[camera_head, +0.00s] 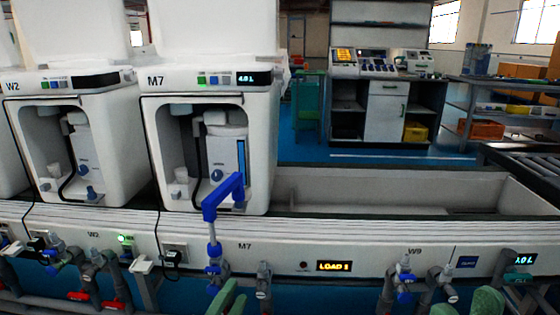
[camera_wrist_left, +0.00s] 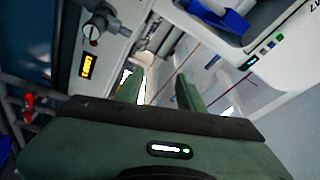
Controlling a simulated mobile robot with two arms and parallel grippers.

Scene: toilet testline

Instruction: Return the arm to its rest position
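My left gripper (camera_head: 228,300) shows only as a green tip at the bottom edge of the head view, in front of the test line. In the left wrist view, my left gripper (camera_wrist_left: 160,90) has its two green fingers apart, with nothing between them. My right gripper (camera_head: 465,303) shows as green parts at the bottom right of the head view, low in front of the rail near W9. Most of it is cut off by the picture's edge, so its opening is unclear.
Station M7 (camera_head: 215,80) and station W2 (camera_head: 75,85) stand on the line at left. A blue bent fitting (camera_head: 222,195) rises before M7. Valves (camera_head: 402,275) and pipes stick out along the front rail. The trough (camera_head: 380,190) at right looks empty.

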